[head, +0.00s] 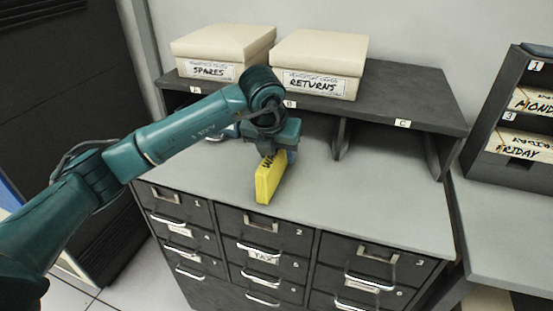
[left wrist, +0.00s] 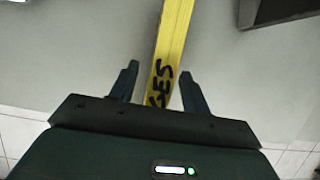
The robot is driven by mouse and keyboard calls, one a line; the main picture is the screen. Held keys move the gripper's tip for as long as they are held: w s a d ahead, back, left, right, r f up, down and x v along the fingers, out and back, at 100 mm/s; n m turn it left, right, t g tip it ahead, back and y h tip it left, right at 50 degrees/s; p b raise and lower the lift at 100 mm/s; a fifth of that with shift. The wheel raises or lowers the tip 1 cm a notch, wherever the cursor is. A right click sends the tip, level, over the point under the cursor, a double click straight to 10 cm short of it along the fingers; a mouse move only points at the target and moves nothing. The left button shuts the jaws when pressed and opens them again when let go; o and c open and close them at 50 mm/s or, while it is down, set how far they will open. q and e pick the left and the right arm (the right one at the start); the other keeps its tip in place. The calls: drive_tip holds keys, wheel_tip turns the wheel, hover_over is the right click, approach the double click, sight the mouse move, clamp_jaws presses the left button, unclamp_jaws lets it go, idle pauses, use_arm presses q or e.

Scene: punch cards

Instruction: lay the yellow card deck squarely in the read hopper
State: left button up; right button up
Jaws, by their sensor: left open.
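The yellow card deck (head: 267,182) stands on its narrow edge on the grey cabinet top, with dark handwriting partly hidden by my gripper. In the left wrist view the deck (left wrist: 172,38) runs up between the fingers, and the letters "GES" show on it. My left gripper (head: 275,153) is over the deck's far part. Its two open fingers (left wrist: 161,75) are on either side of the deck, with a visible gap at the left finger and a smaller one at the right. I cannot make out a read hopper in either view. My right gripper is not in view.
Cream boxes marked SPARES (head: 212,71) and RETURNS (head: 315,83) sit on a dark shelf unit (head: 420,92) behind the deck. Labelled drawers (head: 262,228) are below. A dark rack (head: 500,130) with MONDAY and FRIDAY labels stands at right. The cabinet top right of the deck is clear.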

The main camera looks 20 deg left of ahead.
use_arm(q)
drive_tip(key=shift+x, duration=0.85)
drive_tip(key=shift+c, duration=0.2)
clamp_jaws()
drive_tip(key=shift+r, duration=0.1)
